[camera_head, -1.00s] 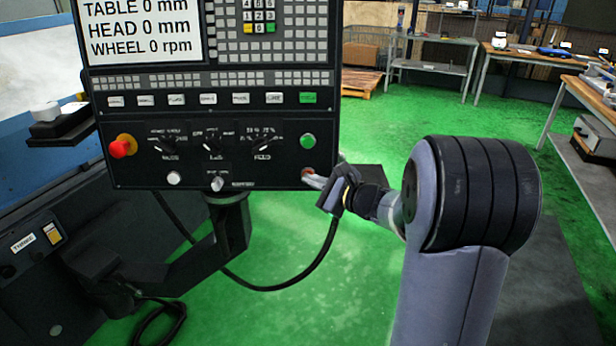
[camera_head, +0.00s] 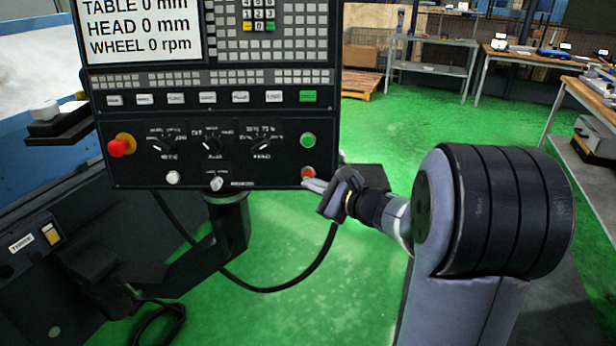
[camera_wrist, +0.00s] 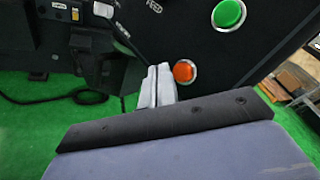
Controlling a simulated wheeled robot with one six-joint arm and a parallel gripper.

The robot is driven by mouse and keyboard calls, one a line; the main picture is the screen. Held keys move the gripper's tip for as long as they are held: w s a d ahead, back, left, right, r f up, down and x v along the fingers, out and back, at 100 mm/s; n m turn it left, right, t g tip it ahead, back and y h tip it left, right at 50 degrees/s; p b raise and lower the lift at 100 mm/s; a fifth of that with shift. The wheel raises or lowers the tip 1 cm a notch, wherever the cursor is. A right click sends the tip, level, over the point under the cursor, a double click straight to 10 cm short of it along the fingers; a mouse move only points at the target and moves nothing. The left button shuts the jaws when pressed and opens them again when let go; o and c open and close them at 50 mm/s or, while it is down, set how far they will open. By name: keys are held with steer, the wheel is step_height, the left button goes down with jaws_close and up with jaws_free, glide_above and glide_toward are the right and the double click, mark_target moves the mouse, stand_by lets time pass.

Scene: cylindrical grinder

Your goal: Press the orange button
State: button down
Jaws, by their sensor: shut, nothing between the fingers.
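The orange button (camera_head: 308,172) is at the lower right corner of the black control panel (camera_head: 270,178), below a green button (camera_head: 307,140). In the wrist view the fingers (camera_wrist: 158,82) lie side by side just left of the button. I cannot tell whether they touch the panel.
A red knob (camera_head: 121,146) is on the panel's left end, with several dials between. A black cable (camera_head: 300,275) loops below the panel. Work tables (camera_head: 545,58) stand at the back right. The green floor right of the panel is mostly clear.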

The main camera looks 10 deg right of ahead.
steer(key=s, duration=0.2)
steer(key=s+a, duration=0.1)
steer(key=shift+s+r, duration=0.3)
steer(key=shift+r, duration=0.05)
steer(key=shift+w, duration=0.1)
stand_by(0.3)
steer(key=p, duration=0.1)
steer(key=w+p, duration=0.1)
steer(key=shift+w+d+r+p, duration=0.1)
steer(key=shift+w+d+p, duration=0.15)
steer(key=shift+p, duration=0.1)
steer(key=shift+p, duration=0.3)
steer(key=shift+s+a+r+b, duration=0.1)
steer(key=shift+s+a+b, duration=0.1)
steer(key=shift+s, duration=0.7)
steer(key=shift+s+a+r+b, duration=0.15)
steer(key=shift+s+a, duration=0.1)
steer(key=shift+s, duration=0.65)
steer(key=shift+s+a+f+b, duration=0.1)
steer(key=shift+s+a+b, duration=0.1)
steer(key=shift+s, duration=0.7)
